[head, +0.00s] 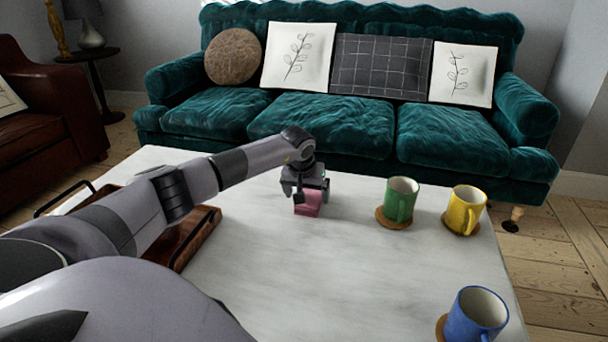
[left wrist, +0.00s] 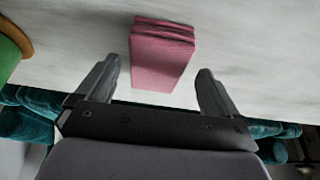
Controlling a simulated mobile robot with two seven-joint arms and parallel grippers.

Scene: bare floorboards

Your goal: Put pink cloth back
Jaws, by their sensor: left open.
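The pink cloth (head: 308,208) is a small folded stack lying on the white table. It also shows in the left wrist view (left wrist: 161,55), just ahead of the fingertips and roughly centred between them. My left gripper (head: 306,190) is over the cloth in the head view, and part of the cloth is hidden behind it. In the left wrist view the two fingers (left wrist: 156,82) are spread apart with nothing gripped. My right gripper is not in view.
On the white table (head: 330,285), a green mug (head: 401,201), a yellow mug (head: 464,211) and a blue mug (head: 476,317) stand on round coasters at the right. A wooden tray (head: 206,230) lies left, partly behind my arm. A green sofa (head: 330,127) stands behind.

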